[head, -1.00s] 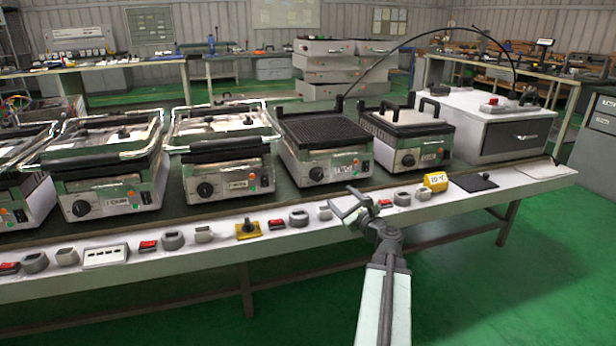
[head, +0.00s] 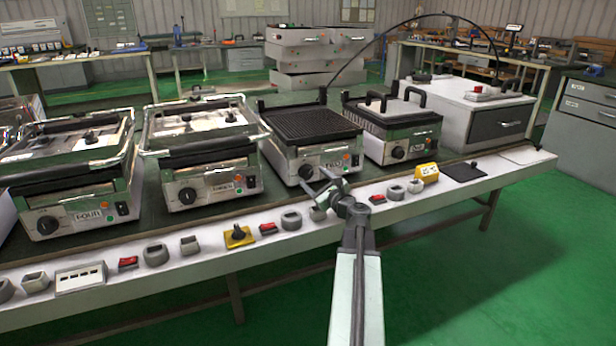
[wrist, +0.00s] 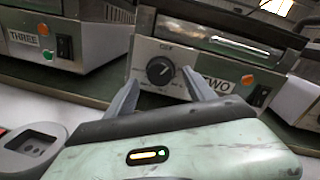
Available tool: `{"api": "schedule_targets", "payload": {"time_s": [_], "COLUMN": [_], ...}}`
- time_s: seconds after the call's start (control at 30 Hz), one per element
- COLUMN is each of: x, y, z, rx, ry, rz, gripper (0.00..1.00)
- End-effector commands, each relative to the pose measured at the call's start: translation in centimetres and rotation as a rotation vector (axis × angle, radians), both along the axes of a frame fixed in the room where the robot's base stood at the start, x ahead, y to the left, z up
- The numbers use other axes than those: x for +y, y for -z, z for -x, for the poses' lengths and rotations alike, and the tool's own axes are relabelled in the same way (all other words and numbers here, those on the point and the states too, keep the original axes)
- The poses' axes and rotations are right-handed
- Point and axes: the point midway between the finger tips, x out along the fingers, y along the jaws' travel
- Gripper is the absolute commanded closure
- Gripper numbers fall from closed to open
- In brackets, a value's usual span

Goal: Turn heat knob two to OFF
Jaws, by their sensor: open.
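Heat knob two is a round black dial (wrist: 160,70) on the pale front panel of the unit labelled TWO (wrist: 216,86). The word OFF is printed above it. Its pointer direction is hard to read. In the head view this looks like the knob (head: 306,172) on the front of the black ribbed grill (head: 312,128). My gripper (head: 318,186) is open in front of that panel. In the wrist view its two grey fingers stand apart, one on each side of the knob's lower part in the picture. I cannot tell whether they touch it.
A unit labelled THREE (wrist: 25,38) stands to the left, and another grill (head: 398,132) stands to the right. Along the bench's front edge are grey sockets, red switches and a yellow knob block (head: 238,237). Green floor is clear in front of the bench.

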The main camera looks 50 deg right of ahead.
Motion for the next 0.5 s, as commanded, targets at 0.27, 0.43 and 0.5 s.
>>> {"api": "schedule_targets", "payload": {"time_s": [0.27, 0.43, 0.5], "x": [-0.9, -0.8, -0.8], "y": [0.0, 0.0, 0.0], "z": [-3.2, -3.2, -3.2], "rx": [0.000, 0.000, 0.000], "ry": [-0.001, -0.001, -0.002], "rz": [0.000, 0.000, 0.000], "gripper": [0.37, 0.40, 0.60]}}
